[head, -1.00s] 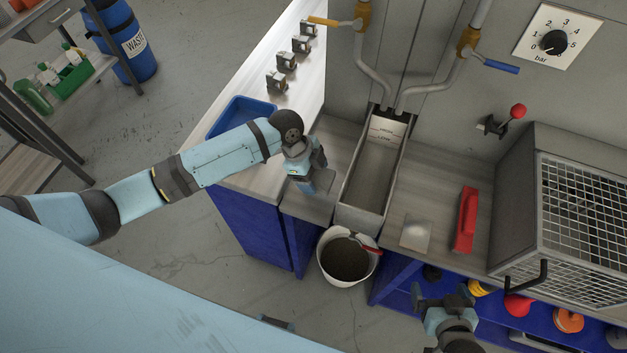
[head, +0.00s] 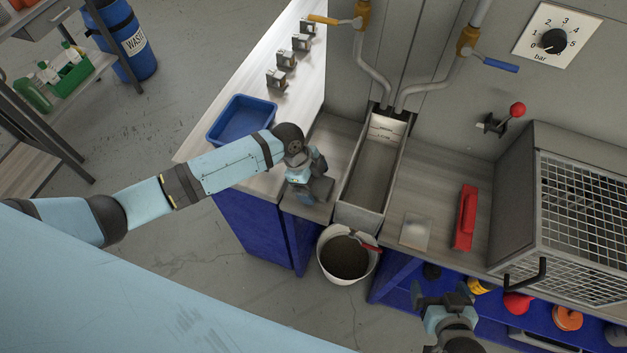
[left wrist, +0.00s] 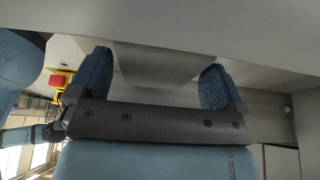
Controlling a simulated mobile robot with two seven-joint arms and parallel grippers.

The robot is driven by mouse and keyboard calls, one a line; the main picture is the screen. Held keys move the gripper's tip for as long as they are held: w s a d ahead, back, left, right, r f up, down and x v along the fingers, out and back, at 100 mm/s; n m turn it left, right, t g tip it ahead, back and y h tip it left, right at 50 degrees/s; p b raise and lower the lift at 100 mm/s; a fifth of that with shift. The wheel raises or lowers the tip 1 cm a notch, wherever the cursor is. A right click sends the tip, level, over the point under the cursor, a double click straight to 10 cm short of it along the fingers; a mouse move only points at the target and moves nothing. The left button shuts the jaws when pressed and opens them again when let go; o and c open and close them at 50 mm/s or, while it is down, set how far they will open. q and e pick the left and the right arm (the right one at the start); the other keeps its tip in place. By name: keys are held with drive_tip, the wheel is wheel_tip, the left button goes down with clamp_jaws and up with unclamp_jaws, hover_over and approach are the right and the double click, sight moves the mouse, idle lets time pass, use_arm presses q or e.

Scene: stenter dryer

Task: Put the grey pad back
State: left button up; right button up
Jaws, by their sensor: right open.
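My left gripper (head: 318,188) is low over the worktop just left of the grey trough. In the left wrist view its two blue fingers (left wrist: 156,82) stand wide apart. A grey shape (left wrist: 160,66) shows between them; I cannot tell whether they touch it or whether it is the grey pad. A pale grey square (head: 415,232) lies flat on the worktop right of the trough and may be the pad, but I cannot be sure. My right gripper (head: 442,294) is open and empty in front of the blue shelf.
The trough (head: 372,180) stands between both grippers' areas, with a white bucket (head: 325,258) below. A red-handled tool (head: 465,217) lies right of the pale square, beside a wire-mesh guard (head: 585,205). A blue tray (head: 240,122) is on the left worktop, behind my left arm.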

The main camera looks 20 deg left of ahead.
use_arm(q)
drive_tip(key=shift+s+f, duration=0.2)
drive_tip(key=shift+f, duration=0.05)
drive_tip(key=b+v, duration=0.1)
drive_tip(key=v, duration=1.1)
drive_tip(key=shift+w+r, duration=0.2)
drive_tip(key=shift+r, duration=0.25)
drive_tip(key=shift+d, duration=0.1)
drive_tip(key=s+d+n+t, duration=0.1)
drive_tip(key=s+d+n, duration=0.15)
drive_tip(key=s, duration=0.25)
drive_tip(key=s+d+n+t, duration=0.1)
drive_tip(key=s+n, duration=0.3)
drive_tip(key=s, duration=0.2)
drive_tip(key=s+a+r+n+t+y, duration=0.2)
drive_tip(key=s+a+n+y, duration=0.2)
drive_tip(key=s+a+n, duration=0.8)
drive_tip(key=w+d+f+m+t+h, duration=0.1)
drive_tip(key=w+d+f+t, duration=0.1)
drive_tip(key=f, duration=0.4)
drive_tip(key=w+d+f+m+t+h, duration=0.1)
drive_tip(key=w+d+f+m+t, duration=0.1)
drive_tip(key=d+f+t, duration=0.3)
wheel_tip(320, 180, down, 2)
drive_tip(key=shift+w+d+f+h, duration=0.2)
drive_tip(key=shift+w+d+h, duration=0.1)
drive_tip(key=shift+w+d, duration=0.3)
